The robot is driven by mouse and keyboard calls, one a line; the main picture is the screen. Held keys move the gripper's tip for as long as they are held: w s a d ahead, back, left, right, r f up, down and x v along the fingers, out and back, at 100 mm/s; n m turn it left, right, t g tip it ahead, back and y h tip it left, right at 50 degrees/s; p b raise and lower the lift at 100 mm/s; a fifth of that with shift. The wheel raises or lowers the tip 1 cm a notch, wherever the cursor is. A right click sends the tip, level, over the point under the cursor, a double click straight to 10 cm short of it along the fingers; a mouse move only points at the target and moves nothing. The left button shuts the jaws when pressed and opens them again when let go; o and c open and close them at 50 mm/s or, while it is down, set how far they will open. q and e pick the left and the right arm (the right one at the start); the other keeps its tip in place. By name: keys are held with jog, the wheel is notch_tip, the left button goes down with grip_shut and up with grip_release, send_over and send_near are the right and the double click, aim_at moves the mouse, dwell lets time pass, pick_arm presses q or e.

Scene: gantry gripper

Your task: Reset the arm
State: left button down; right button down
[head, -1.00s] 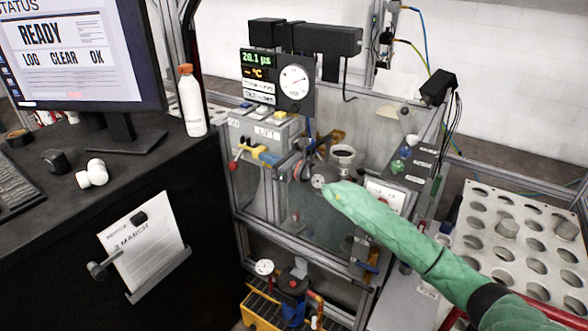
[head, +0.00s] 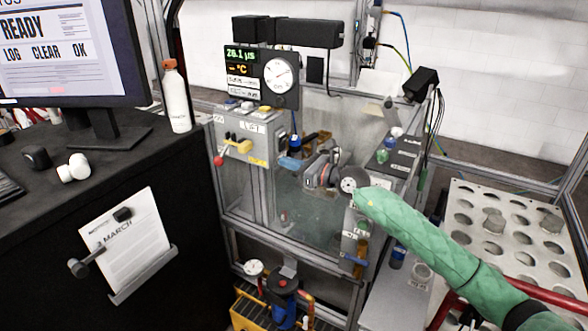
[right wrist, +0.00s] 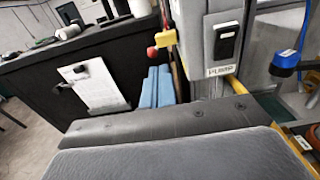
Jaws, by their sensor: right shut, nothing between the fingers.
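My right arm, in a green sleeve, reaches in from the lower right in the head view. Its dark gripper (head: 318,166) is in front of the framed tank machine (head: 283,215), to the right of the LIFT control box (head: 250,133). The gripper is shut and empty. In the right wrist view, the grey finger pads (right wrist: 175,137) fill the lower part of the picture, close together. A box labelled PUMP (right wrist: 224,40) with a black switch stands beyond them. I cannot tell whether the gripper touches the machine. My left gripper is not in view.
A black desk (head: 160,200) with a monitor (head: 65,50) and a white bottle (head: 176,98) stands at the left. A perforated tray (head: 470,255) lies at the right. A gauge panel (head: 262,75) and metal posts surround the tank.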

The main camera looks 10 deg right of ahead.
jog(key=s+d+f+n+t+h, duration=0.1)
jog(key=s+d+f+n+h, duration=0.4)
jog(key=f+n, duration=0.6)
jog(key=s+d+f+n+t+h, duration=0.1)
jog(key=s+d+f+n+h, duration=0.2)
jog(key=s+f+n+h, duration=0.6)
jog(key=s+d+f+n+t+h, duration=0.1)
jog(key=s+d+f+n+h, duration=0.3)
jog(key=f+n, duration=0.95)
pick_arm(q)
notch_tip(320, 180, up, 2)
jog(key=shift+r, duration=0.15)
pick_arm(e)
jog(key=s+a+f+m+g+y, duration=0.1)
jog(key=s+f+g, duration=0.3)
jog(key=s, duration=0.7)
jog(key=s+f+m+g+y, duration=0.2)
jog(key=s+f+m+g, duration=0.1)
jog(key=s+f, duration=0.5)
jog(key=s+a+f+m+g+y, duration=0.1)
jog(key=s+f+g, duration=0.4)
jog(key=s, duration=0.8)
jog(key=shift+s+a+f+m, duration=0.35)
jog(key=shift+f+m, duration=0.25)
jog(key=shift+m, duration=0.05)
